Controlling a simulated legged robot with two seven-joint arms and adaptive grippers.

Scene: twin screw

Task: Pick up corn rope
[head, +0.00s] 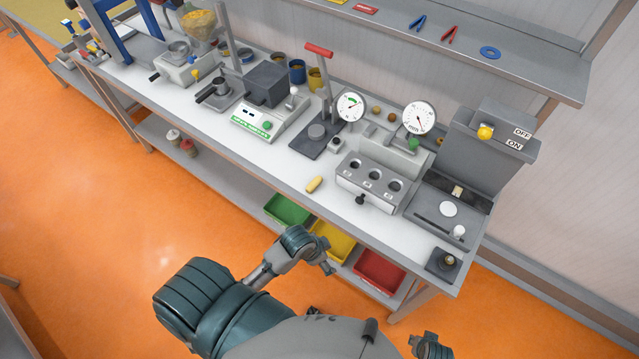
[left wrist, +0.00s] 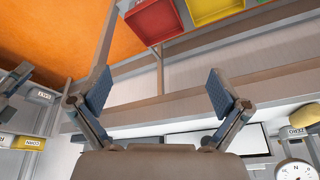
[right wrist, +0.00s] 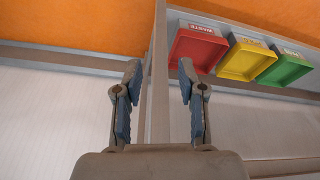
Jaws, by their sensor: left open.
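A short yellow cylinder, which looks like the corn rope (head: 315,184), lies on the white workbench (head: 285,170) near its front edge, left of the grey three-hole block. My left gripper (head: 327,268) is below and in front of the bench edge, apart from the cylinder. The left wrist view shows its jaws (left wrist: 160,92) wide apart with nothing between them. A yellow piece marked CORN (left wrist: 22,141) shows at the left of that view. My right gripper (head: 432,346) is at the bottom of the head view. Its jaws (right wrist: 160,70) are apart and empty.
The three-hole block (head: 366,182) with a black knob stands right of the cylinder. A lever press (head: 318,135) and a scale (head: 268,120) stand behind it. Green (head: 288,208), yellow (head: 333,241) and red (head: 379,272) trays sit under the bench. Bare bench surrounds the cylinder.

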